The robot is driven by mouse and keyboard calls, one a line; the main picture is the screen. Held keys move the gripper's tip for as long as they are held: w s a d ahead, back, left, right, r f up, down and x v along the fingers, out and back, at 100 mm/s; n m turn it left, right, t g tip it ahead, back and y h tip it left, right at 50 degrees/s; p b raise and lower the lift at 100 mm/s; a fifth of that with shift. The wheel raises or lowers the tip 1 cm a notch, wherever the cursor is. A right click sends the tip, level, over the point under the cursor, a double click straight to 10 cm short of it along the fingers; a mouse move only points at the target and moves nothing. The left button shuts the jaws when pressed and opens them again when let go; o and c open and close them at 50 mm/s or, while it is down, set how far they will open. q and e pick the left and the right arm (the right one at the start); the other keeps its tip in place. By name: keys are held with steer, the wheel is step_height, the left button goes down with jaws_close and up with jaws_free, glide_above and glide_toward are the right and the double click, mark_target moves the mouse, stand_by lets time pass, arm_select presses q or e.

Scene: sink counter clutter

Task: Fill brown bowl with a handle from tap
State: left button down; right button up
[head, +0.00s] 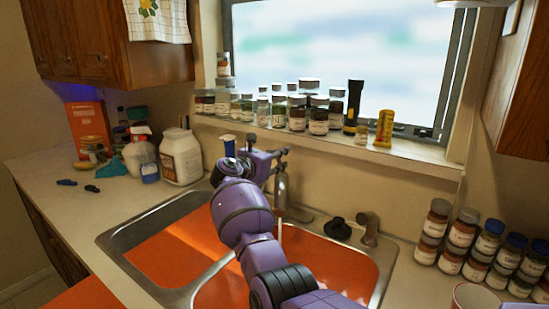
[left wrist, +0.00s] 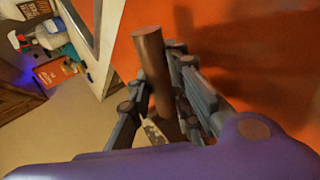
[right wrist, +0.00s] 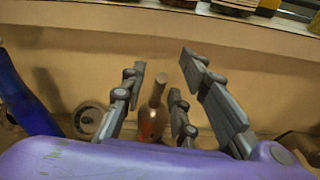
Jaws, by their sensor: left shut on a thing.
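The metal tap (head: 281,190) stands behind the double sink (head: 110,240). A thin pale vertical streak, which looks like running water, shows below it. My right gripper (head: 268,158) is at the top of the tap; its arm hides part of the sink. In the right wrist view my right gripper (right wrist: 155,95) has its fingers apart, with the brownish tap lever (right wrist: 152,118) between them. In the left wrist view my left gripper (left wrist: 160,100) is shut on the bowl's brown rod-like handle (left wrist: 150,65). The bowl's body cannot be made out, and the left gripper is outside the head view.
Several jars (head: 318,120) line the window sill. More jars (head: 463,232) stand on the right counter near a mug (head: 474,297). A white jug (head: 181,157) and bottles stand left of the sink. The left counter front (head: 40,165) is mostly clear.

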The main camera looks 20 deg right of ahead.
steer(key=v, duration=1.2)
steer(key=shift+a, duration=0.15)
